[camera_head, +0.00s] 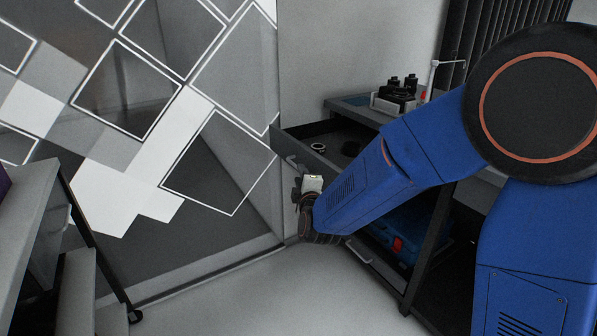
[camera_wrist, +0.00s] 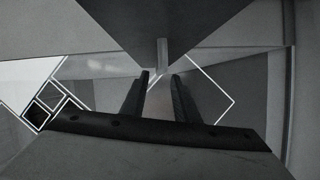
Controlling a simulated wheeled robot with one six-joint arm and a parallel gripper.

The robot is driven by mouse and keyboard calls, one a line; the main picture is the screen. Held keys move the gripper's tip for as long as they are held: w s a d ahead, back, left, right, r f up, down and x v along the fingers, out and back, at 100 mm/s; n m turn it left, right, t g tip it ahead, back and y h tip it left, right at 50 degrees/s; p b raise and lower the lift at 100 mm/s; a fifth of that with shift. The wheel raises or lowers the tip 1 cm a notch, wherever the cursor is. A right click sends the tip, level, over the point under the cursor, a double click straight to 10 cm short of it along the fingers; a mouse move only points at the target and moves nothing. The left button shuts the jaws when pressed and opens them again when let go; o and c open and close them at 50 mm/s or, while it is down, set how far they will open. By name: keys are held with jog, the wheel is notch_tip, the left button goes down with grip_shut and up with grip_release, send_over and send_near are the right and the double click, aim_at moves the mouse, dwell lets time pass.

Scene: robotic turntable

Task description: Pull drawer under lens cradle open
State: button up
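In the head view, the drawer (camera_head: 283,146) under the bench top stands out from the bench, with its inside showing. A pale ring (camera_head: 318,147) and a dark round piece (camera_head: 351,148) lie in it. A black device with two upright cylinders (camera_head: 396,92) sits on the bench above; I cannot tell for sure that it is the lens cradle. My gripper (camera_head: 300,187) is low beside the drawer front. In the wrist view, the fingers (camera_wrist: 160,84) are apart with nothing between them. A pale bar (camera_wrist: 162,54), probably the handle, shows just beyond their tips.
A blue case (camera_head: 405,235) sits on the lower level of the bench, partly behind my arm. A patterned glass partition (camera_head: 222,165) stands close to the left of the drawer. A grey cart (camera_head: 60,220) is at far left. Floor (camera_head: 270,295) between is clear.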

jog(key=v, duration=1.1)
jog(key=shift+s, duration=0.1)
